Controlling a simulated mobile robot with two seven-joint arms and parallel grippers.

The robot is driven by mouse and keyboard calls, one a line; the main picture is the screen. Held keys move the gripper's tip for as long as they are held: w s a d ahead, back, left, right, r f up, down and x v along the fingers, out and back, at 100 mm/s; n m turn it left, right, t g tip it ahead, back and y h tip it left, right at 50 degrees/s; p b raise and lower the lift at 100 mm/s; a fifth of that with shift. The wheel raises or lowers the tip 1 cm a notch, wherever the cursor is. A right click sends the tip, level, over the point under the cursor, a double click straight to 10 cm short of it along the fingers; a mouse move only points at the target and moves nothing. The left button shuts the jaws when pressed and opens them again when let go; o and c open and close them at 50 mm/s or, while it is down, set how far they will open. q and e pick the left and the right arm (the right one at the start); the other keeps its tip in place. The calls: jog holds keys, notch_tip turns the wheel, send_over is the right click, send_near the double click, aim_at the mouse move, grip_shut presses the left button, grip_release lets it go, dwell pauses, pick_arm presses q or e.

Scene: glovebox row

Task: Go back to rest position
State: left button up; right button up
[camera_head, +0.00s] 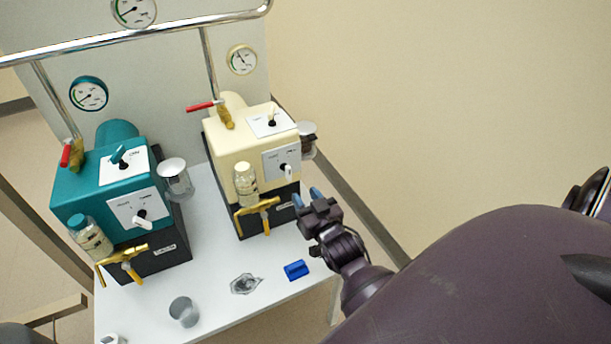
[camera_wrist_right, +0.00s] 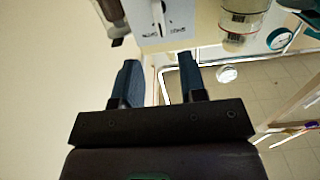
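My right gripper (camera_head: 307,196) is just right of the cream machine (camera_head: 250,135), near its front right corner and above the table's right edge. Its two blue fingertips are apart. The right wrist view shows the same two fingers (camera_wrist_right: 160,72) spread with nothing held between them. The cream machine's panel (camera_wrist_right: 165,18) shows beyond the fingertips there. Whether the gripper touches the machine cannot be told for sure, but I see no contact. My left gripper is not in view.
A teal machine (camera_head: 115,195) stands left of the cream one on the white table (camera_head: 225,290). A chrome rail (camera_head: 130,35) crosses above.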

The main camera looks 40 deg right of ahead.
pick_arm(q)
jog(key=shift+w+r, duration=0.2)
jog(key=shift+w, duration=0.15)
